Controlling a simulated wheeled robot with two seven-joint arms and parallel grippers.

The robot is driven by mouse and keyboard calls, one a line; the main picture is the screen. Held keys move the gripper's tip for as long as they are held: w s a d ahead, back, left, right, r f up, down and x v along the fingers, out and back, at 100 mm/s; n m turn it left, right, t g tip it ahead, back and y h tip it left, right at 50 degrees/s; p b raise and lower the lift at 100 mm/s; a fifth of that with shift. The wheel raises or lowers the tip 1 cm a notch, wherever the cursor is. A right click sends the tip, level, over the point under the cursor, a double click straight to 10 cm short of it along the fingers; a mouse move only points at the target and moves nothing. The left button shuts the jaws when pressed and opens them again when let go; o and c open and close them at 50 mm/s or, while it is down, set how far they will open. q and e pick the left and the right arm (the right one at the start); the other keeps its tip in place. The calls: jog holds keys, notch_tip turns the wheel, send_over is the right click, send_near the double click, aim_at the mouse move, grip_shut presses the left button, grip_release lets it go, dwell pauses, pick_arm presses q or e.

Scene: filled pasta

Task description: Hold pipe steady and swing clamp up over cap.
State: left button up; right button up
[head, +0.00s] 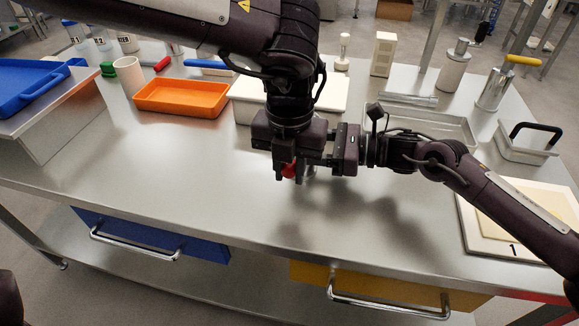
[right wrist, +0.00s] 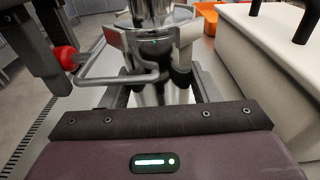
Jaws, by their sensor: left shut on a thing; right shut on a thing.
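The metal pipe (right wrist: 160,92) stands upright in the right wrist view, between the fingers of my right gripper (right wrist: 160,88). A shiny rounded metal part, seemingly the cap (right wrist: 155,15), sits at its top, cut off by the frame edge. A bent wire clamp (right wrist: 112,78) passes in front of the pipe and ends in a red knob (right wrist: 66,57). My left gripper (head: 287,173) points down and is shut at the red knob (head: 289,170). My right gripper (head: 325,160) reaches in from the right and is shut on the pipe, which is mostly hidden in the head view.
An orange tray (head: 182,112) and a white cup (head: 129,75) stand at the back left. A blue tray (head: 30,90) is at far left. A lidded box (head: 514,143) and a board marked 1 (head: 480,240) are at right. The bench's front middle is clear.

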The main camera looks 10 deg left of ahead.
pick_arm(q)
jog(key=shift+s+f+b, duration=0.1)
jog(key=shift+f+b, duration=0.6)
jog(key=shift+f, duration=0.15)
dwell(0.6)
jog(key=shift+r, duration=0.1)
jog(key=shift+d+r, duration=0.1)
jog(key=shift+r, duration=1.45)
jog(key=shift+w+r, duration=0.25)
jog(key=shift+r, duration=0.5)
jog(key=shift+w+r, duration=0.2)
jog(key=shift+r, duration=0.55)
jog(key=shift+w+r, duration=0.4)
jog(key=shift+r, duration=0.35)
jog(key=shift+w+r, duration=1.05)
jog(key=shift+r, duration=0.05)
jog(key=shift+w+r, duration=0.35)
jog(key=shift+w, duration=0.2)
